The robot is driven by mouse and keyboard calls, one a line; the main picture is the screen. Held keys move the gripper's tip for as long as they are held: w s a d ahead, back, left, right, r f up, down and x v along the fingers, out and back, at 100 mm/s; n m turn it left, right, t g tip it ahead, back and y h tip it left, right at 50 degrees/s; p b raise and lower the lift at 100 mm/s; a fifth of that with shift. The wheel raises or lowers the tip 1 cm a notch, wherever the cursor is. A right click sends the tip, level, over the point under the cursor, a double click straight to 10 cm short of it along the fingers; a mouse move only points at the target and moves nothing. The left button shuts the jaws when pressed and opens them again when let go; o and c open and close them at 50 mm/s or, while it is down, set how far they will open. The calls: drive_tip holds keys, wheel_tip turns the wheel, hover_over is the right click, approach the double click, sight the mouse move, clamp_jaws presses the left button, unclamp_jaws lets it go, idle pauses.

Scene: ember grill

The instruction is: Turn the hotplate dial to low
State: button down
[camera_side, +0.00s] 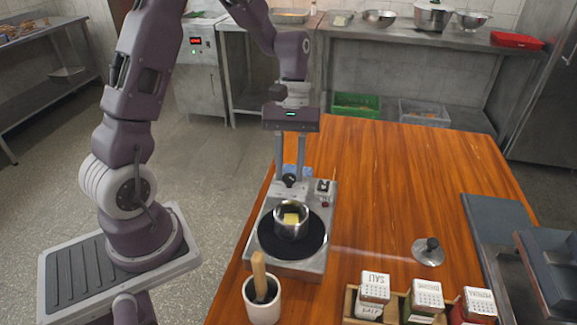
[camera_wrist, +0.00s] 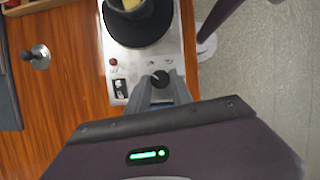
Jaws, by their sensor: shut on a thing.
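The hotplate (camera_side: 264,250) stands on the wooden table, with a round black burner and a control panel at its back end. The black dial (camera_wrist: 160,79) is on that panel and also shows in the side view (camera_side: 289,180). My gripper (camera_wrist: 159,83) points down over the panel, its two fingers shut on the dial. A steel pot (camera_side: 290,222) with a yellow block (camera_side: 291,219) inside sits on the burner. Next to the dial are a red light (camera_wrist: 113,62) and a black-and-white switch (camera_wrist: 120,88). The dial's markings are too small to read.
A white mortar with a wooden pestle (camera_side: 262,296) stands in front of the hotplate. A lid (camera_side: 428,252) lies to the right. A wooden rack holds labelled shakers (camera_side: 426,301) at the front. The table's back right is clear.

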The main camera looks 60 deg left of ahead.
drive_tip(key=shift+w+d+m+g+y, duration=0.1)
drive_tip(key=shift+m+g+y, duration=0.2)
drive_tip(key=shift+m, duration=0.75)
drive_tip(key=shift+d+m+g+y, duration=0.1)
drive_tip(key=shift+m+g+y, duration=0.15)
drive_tip(key=shift+m, duration=0.8)
drive_tip(key=c, duration=1.1)
unclamp_jaws()
drive_tip(key=shift+c, duration=0.2)
drive_tip(key=v, duration=0.7)
